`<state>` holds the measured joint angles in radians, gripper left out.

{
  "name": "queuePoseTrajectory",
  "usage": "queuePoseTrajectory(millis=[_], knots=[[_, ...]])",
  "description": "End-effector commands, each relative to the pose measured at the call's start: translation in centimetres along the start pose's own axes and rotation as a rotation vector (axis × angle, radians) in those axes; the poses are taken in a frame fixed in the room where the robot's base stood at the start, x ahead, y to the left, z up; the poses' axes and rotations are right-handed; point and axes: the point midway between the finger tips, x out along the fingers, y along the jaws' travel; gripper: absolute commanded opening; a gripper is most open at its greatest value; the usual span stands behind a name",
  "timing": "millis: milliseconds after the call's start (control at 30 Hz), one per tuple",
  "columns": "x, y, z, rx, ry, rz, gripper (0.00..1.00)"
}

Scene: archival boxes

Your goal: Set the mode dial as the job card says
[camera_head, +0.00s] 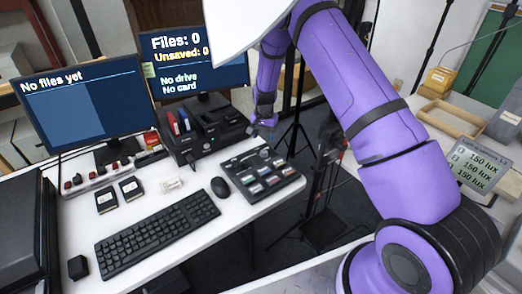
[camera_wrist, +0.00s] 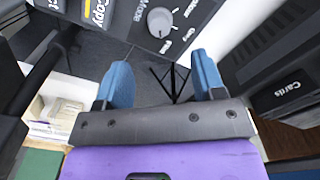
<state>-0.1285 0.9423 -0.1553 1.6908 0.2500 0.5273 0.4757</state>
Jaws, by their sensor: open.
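The mode dial (camera_wrist: 160,22) is a round grey knob on a dark panel at the top of the wrist view. The word "Mode" is printed on its left, with small position labels on its right and below. I cannot tell which label it points at. My gripper (camera_wrist: 162,80) is open and empty, its two blue fingers apart below the dial in the picture and not touching it. In the head view my gripper (camera_head: 264,108) hangs at the right side of the black desk unit (camera_head: 205,148). I cannot make out a job card in either view.
The white desk holds a keyboard (camera_head: 158,232), a mouse (camera_head: 220,187), a button panel (camera_head: 262,174) and small dark cards (camera_head: 132,188). Two monitors (camera_head: 82,105) stand behind; one reads "Files: 0". A dark box marked "Cards" (camera_wrist: 290,100) is right of my gripper in the wrist view.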

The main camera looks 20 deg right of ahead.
Motion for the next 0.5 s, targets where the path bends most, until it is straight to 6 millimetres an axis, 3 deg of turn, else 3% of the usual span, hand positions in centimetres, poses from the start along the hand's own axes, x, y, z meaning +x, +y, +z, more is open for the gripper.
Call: queuePoseTrajectory(millis=[300,500], knots=[[5.8,0.0,0.1,0.0,-0.003,0.001,0.63],[8.0,0.0,0.1,-0.001,-0.001,0.0,0.63]])
